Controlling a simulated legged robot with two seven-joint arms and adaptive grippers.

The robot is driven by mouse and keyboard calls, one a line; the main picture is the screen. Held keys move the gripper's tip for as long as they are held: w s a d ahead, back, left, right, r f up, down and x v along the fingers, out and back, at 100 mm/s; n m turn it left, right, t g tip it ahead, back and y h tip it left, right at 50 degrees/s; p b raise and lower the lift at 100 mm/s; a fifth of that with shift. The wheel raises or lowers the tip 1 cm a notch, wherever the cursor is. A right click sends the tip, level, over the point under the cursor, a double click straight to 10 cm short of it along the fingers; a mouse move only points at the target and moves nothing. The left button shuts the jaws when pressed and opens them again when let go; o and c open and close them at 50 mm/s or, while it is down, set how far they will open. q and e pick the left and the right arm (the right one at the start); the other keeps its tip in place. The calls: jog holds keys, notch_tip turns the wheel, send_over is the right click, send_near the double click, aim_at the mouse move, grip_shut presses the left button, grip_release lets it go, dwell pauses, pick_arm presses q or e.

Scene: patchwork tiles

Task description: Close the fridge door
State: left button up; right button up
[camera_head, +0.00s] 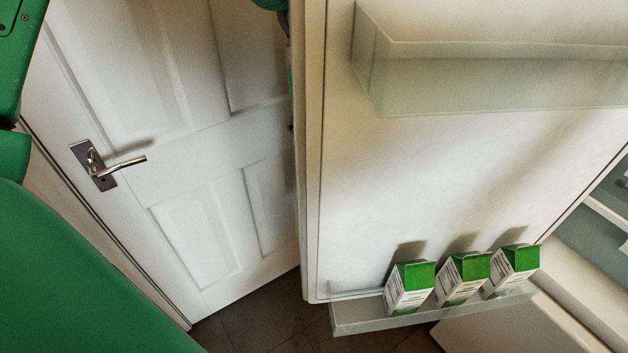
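The fridge door (450,160) stands open and fills the right half of the head view, its inner side facing me. Its left edge (312,200) runs nearly upright in the picture. An empty clear shelf (480,85) is near its top. A lower clear shelf (370,318) holds 3 green and white cartons (409,288). Part of the fridge body (575,275) shows at the right edge. Green parts, mine, show at the left; a small green part is partly hidden behind the door's edge at the top. Neither gripper can be made out.
A white panelled room door (190,130) with a metal handle (125,165) stands shut at the left, behind the fridge door. Dark floor tiles (265,318) show below. A white surface (510,325) is at the lower right.

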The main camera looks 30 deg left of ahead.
pick_arm(q)
jog(key=x, duration=0.9)
jog(key=shift+f+p, duration=0.15)
jog(key=shift+p, duration=0.3)
jog(key=shift+d, duration=0.4)
grip_shut()
jog(key=shift+d+r, duration=0.25)
jog(key=shift+d, duration=0.15)
pick_arm(e)
jog(key=shift+d+r, duration=0.45)
jog(key=shift+d, duration=0.3)
